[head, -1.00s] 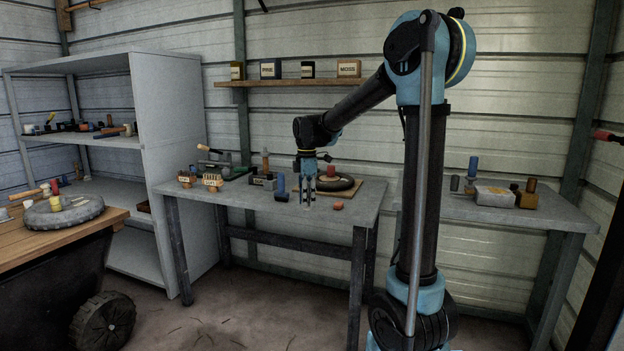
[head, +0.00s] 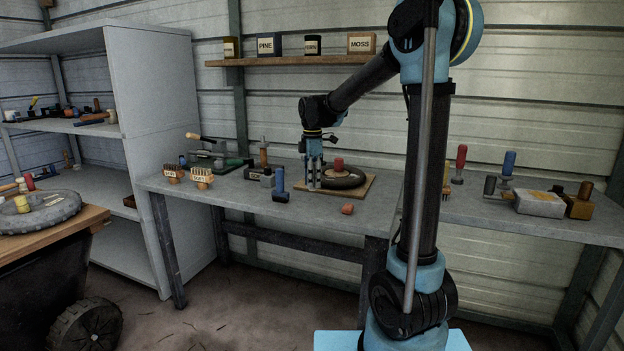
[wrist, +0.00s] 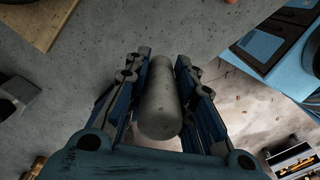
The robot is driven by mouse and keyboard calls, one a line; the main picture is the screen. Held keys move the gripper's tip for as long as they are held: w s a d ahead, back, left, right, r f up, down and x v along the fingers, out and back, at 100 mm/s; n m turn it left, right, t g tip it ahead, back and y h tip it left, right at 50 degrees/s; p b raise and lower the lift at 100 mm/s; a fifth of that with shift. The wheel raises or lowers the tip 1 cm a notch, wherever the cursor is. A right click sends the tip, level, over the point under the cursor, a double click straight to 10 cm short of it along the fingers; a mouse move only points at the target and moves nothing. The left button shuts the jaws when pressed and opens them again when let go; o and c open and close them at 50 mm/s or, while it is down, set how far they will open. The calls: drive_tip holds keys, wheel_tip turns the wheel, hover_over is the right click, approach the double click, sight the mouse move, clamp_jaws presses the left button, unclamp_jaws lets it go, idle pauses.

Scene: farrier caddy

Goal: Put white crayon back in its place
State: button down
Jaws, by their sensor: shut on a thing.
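In the wrist view my gripper (wrist: 162,85) is shut on a pale grey-white cylinder (wrist: 160,100), which looks like the white crayon. It lies lengthwise between the fingers, and its end faces the camera. In the head view the fingers hide most of it.
A red-orange piece (head: 347,209) lies near the table's front edge. Another dark round holder (head: 45,213) with several short pieces rests on the left cart.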

sight(312, 190)
idle(0.3)
drive_tip(key=shift+f, duration=2.95)
drive_tip(key=shift+f, duration=0.45)
drive_tip(key=c, duration=1.3)
unclamp_jaws()
wheel_tip(312, 190, up, 12)
drive_tip(key=shift+f, duration=0.1)
